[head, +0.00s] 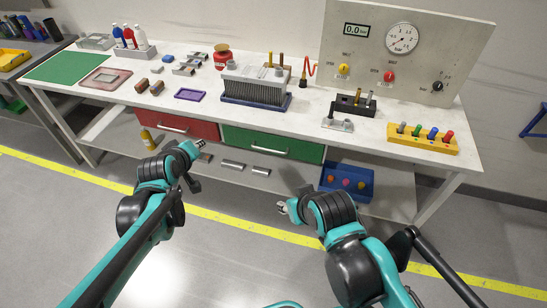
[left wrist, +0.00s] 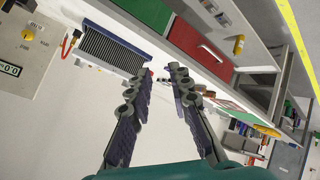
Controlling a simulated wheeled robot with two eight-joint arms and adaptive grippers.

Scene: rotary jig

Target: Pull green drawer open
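The green drawer (head: 300,149) sits under the bench top, right of the red drawer (head: 190,127). Its front looks flush with the bench, and a silver bar handle (head: 270,150) runs across it. The green drawer also shows at the top of the left wrist view (left wrist: 150,12). My left gripper (head: 198,146) is in front of the red drawer, left of the green drawer and apart from its handle. In the left wrist view its fingers (left wrist: 154,78) are spread with nothing between them. My right gripper (head: 282,207) is low in front of the bench; its opening is too small to tell.
A blue bin (head: 348,169) with coloured pieces stands on the lower shelf, right of the green drawer. Several metal parts (head: 232,164) lie on that shelf. A finned block (head: 256,86) stands on the bench above the drawer. The floor in front is clear.

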